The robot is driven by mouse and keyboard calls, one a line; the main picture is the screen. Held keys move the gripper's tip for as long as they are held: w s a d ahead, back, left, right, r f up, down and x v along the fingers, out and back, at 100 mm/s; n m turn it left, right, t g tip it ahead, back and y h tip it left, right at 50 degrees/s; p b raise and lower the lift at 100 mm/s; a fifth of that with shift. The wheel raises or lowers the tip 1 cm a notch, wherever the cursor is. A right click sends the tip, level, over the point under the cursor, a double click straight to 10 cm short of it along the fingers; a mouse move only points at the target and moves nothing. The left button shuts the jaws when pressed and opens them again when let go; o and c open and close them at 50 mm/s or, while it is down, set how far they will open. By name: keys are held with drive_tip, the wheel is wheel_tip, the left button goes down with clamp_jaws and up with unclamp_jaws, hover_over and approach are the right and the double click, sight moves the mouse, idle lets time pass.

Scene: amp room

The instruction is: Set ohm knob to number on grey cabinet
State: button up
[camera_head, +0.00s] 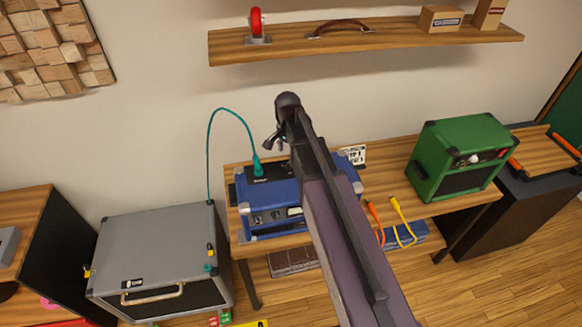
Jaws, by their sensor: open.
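The grey cabinet (150,238) stands on the floor at the lower left, with a pale handle on its front edge. A small black label (132,284) is on its top near the front; its text is too small to read surely. I cannot make out the ohm knob or its setting. My gripper (274,143) is open and empty, above the back of the blue amp (268,203) and well to the right of the grey cabinet. My arm crosses the middle of the view and hides part of the blue amp and table.
A green amp (460,152) and a white card (352,156) stand on the wooden table (385,172). Orange and yellow cables (398,212) hang at its front. A shelf (400,42) is above.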

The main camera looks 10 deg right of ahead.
sight(289, 164)
drive_tip(key=shift+f+b, duration=2.7)
drive_tip(key=shift+f, duration=0.25)
clamp_jaws()
drive_tip(key=shift+d, duration=0.35)
drive_tip(key=shift+s+a, duration=0.1)
drive_tip(key=shift+a, duration=0.2)
